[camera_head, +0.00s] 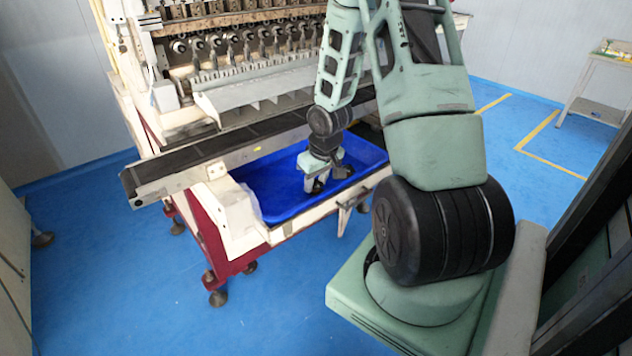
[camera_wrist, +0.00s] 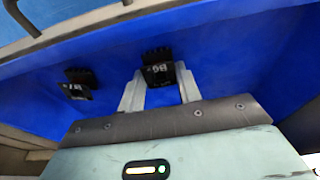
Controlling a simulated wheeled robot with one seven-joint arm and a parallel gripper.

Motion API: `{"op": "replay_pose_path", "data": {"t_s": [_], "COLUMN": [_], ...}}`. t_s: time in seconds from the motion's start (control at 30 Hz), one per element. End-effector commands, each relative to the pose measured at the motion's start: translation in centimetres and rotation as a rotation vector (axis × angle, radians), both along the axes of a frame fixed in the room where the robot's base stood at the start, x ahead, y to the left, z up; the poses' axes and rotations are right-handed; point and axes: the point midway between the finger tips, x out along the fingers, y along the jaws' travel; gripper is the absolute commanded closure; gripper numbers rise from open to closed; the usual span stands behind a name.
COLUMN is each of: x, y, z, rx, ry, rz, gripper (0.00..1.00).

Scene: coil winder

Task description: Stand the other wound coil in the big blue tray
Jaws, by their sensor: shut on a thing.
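The big blue tray (camera_head: 272,198) sits at the front of the winding machine. My gripper (camera_head: 317,184) reaches down inside it. In the wrist view my gripper (camera_wrist: 159,82) is shut on a small black wound coil (camera_wrist: 158,70) with pale lettering, held between the fingertips. Whether its underside touches the tray floor cannot be told. A second black coil (camera_wrist: 78,84) is in the tray to the left, apart from the held one. In the head view the coils are mostly hidden by my gripper and too small to tell apart.
A dark conveyor belt (camera_head: 215,148) runs along the machine just behind and above the tray. The tray's pale front frame (camera_head: 285,233) edges the near side. Blue tray floor is bare to the left of my gripper. A small table (camera_head: 595,85) stands far right.

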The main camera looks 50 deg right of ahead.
Motion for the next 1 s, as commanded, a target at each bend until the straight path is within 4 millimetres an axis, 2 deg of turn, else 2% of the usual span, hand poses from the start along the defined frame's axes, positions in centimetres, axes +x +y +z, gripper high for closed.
{"op": "replay_pose_path", "data": {"t_s": [0.17,0.2,0.27,0.3,0.53,0.67,0.77,1.0], "x": [0.0,0.0,0.0,0.0,0.0,0.0,-0.3,-1.5], "y": [0.0,0.0,0.0,0.0,0.0,0.0,0.0,0.2], "z": [-0.3,-0.4,-0.3,-0.3,-0.2,0.5,2.0,7.1], "rx": [0.0,0.0,0.0,0.0,0.0,0.0,-0.001,-0.002], "ry": [0.0,0.0,0.0,0.0,0.0,-0.002,-0.003,-0.004], "rz": [0.0,0.0,0.0,0.0,0.0,-0.001,-0.003,-0.003], "gripper": [0.87,0.63,0.47,0.44,0.44,0.44,0.44,0.44]}}
